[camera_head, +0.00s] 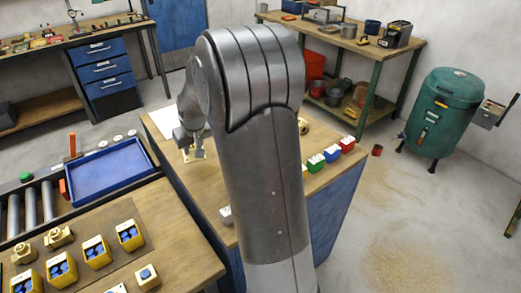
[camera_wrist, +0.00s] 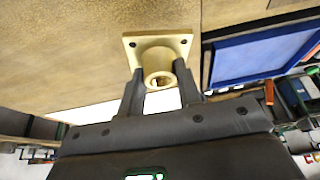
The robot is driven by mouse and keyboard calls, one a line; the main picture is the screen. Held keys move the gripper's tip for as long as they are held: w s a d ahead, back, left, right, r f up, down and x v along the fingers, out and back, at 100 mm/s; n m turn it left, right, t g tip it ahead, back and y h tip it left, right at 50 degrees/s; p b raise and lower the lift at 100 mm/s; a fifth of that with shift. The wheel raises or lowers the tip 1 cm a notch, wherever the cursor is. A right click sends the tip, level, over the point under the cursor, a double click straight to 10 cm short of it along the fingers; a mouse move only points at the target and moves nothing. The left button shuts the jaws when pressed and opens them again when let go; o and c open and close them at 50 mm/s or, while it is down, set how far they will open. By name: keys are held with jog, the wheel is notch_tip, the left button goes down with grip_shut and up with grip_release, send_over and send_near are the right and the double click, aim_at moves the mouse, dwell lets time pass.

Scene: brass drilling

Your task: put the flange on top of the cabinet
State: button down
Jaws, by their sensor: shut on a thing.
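The flange (camera_wrist: 185,44) is a pale brass piece with a square plate with corner holes and a round hollow neck. My gripper (camera_wrist: 160,88) is shut on the neck, one finger on each side, with the plate on the far side from the wrist. In the head view the flange (camera_head: 197,155) shows small under my gripper (camera_head: 191,145), over the wooden top of the blue-sided cabinet (camera_head: 205,190). I cannot tell whether the plate touches the top. My arm hides much of the cabinet's middle.
Small coloured bins (camera_head: 316,163) line the cabinet's right edge. A white sheet (camera_head: 165,121) lies at its far left corner. A blue tray (camera_head: 110,170) is on the conveyor to the left. Yellow blocks (camera_head: 96,251) stand on the near table. The cabinet top around the flange looks clear.

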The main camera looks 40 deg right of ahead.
jog(key=s+d+r+m+h, duration=0.15)
jog(key=s+d, duration=0.25)
jog(key=d, duration=0.5)
jog(key=s+d+r+m, duration=0.2)
jog(key=s+d, duration=0.2)
jog(key=d, duration=0.4)
jog(key=s+d+r+m+h, duration=0.1)
jog(key=s+d+r+m, duration=0.1)
jog(key=s+d, duration=0.5)
jog(key=w+a+f, duration=0.1)
jog(key=w+f, duration=0.1)
jog(key=w, duration=0.2)
jog(key=w+a+f, duration=0.1)
jog(key=w+f, duration=0.2)
jog(key=w, duration=0.1)
jog(key=w+a+f, duration=0.2)
jog(key=w, duration=0.2)
jog(key=shift+f, duration=2.15)
jog(key=shift+f, duration=0.15)
jog(key=c, duration=1)
grip_release()
jog(key=shift+g, duration=0.3)
jog(key=shift+c, duration=0.2)
